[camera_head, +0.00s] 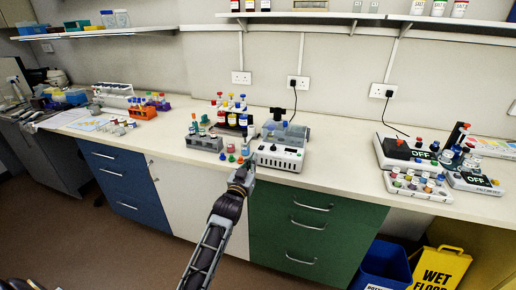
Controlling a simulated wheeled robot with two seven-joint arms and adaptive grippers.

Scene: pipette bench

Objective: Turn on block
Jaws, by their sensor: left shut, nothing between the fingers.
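My left gripper (245,168) is shut and empty. It is at the front edge of the bench, close to the left front corner of a white bench device (280,157). The device has a row of small controls on its front face and clear and grey parts on top. I cannot tell whether the fingertips touch it. At the right, a white unit with a black block on it (397,147) has a display reading OFF (420,154). A smaller unit beside it also reads OFF (475,180). Which of these is the task's block is not clear. My right gripper is not in view.
A grey rack (205,143) and several coloured-cap bottles (232,117) stand left of and behind the white device. An orange rack (143,112) is further left. The bench top (340,150) is clear between the device and the OFF units. A yellow wet-floor sign (440,268) stands below.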

